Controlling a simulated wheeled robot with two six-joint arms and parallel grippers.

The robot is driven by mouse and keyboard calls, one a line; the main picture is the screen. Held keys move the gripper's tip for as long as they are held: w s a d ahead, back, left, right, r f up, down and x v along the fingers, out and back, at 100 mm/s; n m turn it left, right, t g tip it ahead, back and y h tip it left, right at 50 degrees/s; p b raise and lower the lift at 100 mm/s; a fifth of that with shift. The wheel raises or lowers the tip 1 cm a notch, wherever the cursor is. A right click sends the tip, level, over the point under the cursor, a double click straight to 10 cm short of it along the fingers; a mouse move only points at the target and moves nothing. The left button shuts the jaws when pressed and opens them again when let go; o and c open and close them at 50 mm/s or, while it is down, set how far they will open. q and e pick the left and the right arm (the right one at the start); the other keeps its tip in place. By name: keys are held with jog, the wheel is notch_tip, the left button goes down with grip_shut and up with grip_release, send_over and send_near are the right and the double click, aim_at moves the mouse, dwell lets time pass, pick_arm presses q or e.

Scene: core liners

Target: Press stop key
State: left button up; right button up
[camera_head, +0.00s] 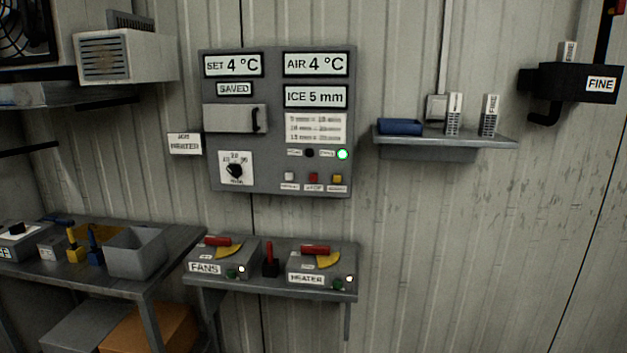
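A grey control panel (277,122) is mounted on the ribbed wall at upper centre. Along its bottom edge sit three small keys: a white key (289,176), a red key (313,177) and a yellow key (337,178). Their small labels are too blurred to read for certain; the one under the red key may read STOP. A green light (342,155) glows above the keys, beside a dark lamp (309,153). The displays read SET 4 °C, AIR 4 °C, SAVED and ICE 5 mm. Neither of my grippers is in view.
Below the panel, a shelf (325,293) holds a FANS box (220,258) and a HEATER box (322,263) with red levers. A table (150,274) at left bears a grey bin (135,252). A wall shelf (445,140) is at right. The wall around the keys is clear.

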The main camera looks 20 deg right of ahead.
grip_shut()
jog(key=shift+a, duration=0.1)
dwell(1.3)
